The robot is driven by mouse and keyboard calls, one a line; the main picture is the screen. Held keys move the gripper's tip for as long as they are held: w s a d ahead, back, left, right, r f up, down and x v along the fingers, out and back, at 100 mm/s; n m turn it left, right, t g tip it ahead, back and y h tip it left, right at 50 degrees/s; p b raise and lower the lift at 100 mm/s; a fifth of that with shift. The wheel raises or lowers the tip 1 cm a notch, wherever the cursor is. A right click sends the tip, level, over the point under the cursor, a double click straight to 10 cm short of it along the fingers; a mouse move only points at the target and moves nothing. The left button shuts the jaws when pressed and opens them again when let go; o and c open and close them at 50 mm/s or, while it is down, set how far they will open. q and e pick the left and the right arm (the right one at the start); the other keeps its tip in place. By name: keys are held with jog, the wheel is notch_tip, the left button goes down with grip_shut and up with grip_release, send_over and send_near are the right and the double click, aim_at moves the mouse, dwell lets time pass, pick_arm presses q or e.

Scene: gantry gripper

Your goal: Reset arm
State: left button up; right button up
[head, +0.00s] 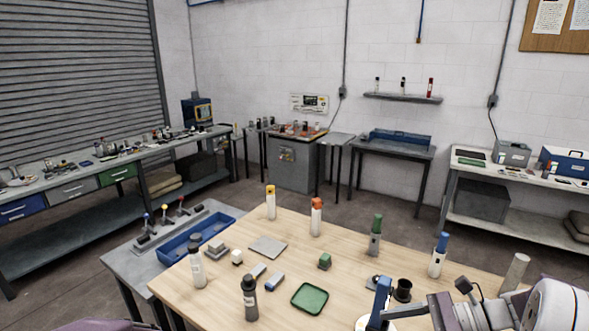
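My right arm enters from the lower right corner over the wooden table (340,249). My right gripper (392,314) points left, low in the head view, beside a blue upright piece (381,297) on a white round base. Whether its fingers are apart or closed cannot be made out, and I see nothing clearly held. Only a small purple part of my left side shows at the lower left edge; my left gripper is out of view.
Bottles with yellow (271,204), orange (316,217), green (376,237) and blue (439,256) caps stand on the table. A green tray (310,298), a black cup (403,290) and small blocks lie nearer. A side bench (121,263) with a blue bin (188,245) adjoins left.

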jog(key=s+a+f+n+g+h+b, duration=0.4)
jog(key=s+a+f+n+g+h, duration=0.2)
jog(key=s+a+f+n, duration=0.55)
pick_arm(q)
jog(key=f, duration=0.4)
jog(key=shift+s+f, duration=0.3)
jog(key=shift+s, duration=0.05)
pick_arm(e)
jog(key=d+f+n+t+h, duration=0.4)
jog(key=d+f+n+h, duration=0.1)
jog(key=d+n, duration=0.3)
jog(key=shift+w+f+h, duration=0.3)
jog(key=shift+w+h, duration=0.05)
jog(key=shift+h, duration=0.25)
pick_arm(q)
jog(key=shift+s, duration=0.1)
pick_arm(e)
jog(key=shift+s+d, duration=0.1)
